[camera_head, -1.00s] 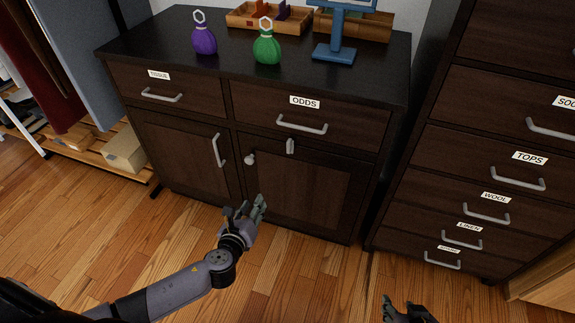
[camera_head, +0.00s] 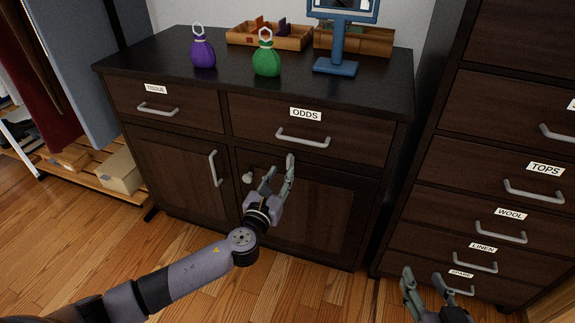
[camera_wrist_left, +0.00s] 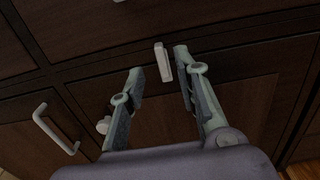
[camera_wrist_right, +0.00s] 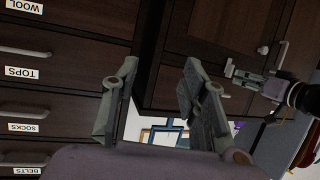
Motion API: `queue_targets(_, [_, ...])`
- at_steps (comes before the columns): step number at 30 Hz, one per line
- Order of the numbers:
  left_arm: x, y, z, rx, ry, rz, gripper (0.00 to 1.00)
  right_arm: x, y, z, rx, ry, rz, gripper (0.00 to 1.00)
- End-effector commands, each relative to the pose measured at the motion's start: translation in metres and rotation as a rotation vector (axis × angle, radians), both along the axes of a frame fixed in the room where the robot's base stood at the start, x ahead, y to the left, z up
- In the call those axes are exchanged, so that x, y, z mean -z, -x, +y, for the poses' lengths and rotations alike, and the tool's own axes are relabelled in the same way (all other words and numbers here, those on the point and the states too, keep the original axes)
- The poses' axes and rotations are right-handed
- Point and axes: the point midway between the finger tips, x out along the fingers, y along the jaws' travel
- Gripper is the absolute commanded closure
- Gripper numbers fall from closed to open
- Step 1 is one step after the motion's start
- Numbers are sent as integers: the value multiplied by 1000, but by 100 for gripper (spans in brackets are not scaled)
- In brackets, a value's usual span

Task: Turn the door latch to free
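The door latch (camera_wrist_left: 163,62) is a small pale grey bar at the top edge of the right cabinet door (camera_head: 320,215), below the ODDS drawer. In the left wrist view it stands nearly upright, between and just beyond my open left fingertips, nearer the right one. I cannot tell if either finger touches it. In the head view my left gripper (camera_head: 280,164) is in front of that spot and hides the latch. A round door knob (camera_head: 247,178) sits left of the gripper. My right gripper (camera_head: 421,278) is open and empty, low at the right near the drawer tower.
The ODDS drawer handle (camera_head: 303,138) sticks out just above my left gripper. The left door's handle (camera_head: 213,168) is to its left. A purple bottle (camera_head: 203,53), a green bottle (camera_head: 267,60) and a blue stand (camera_head: 336,67) are on the cabinet top. The drawer tower (camera_head: 490,150) is at right.

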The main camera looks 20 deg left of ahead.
Motion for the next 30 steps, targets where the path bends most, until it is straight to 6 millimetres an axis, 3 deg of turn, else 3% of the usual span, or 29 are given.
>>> queue_targets(6, [1, -39, -1, -1, 1, -1, 70, -34, -14, 9, -13, -49, -202, 60])
queue_targets(12, [1, -57, -2, 0, 0, 0, 70, -58, -18, 13, -21, -80, -321, 60])
queue_targets(25, [0, -63, -2, 0, 1, 1, 71, -67, -19, 15, -23, -91, -363, 60])
queue_targets(30, [0, -62, -2, 0, 1, 1, 82, -67, -19, 15, -23, -90, -362, 60])
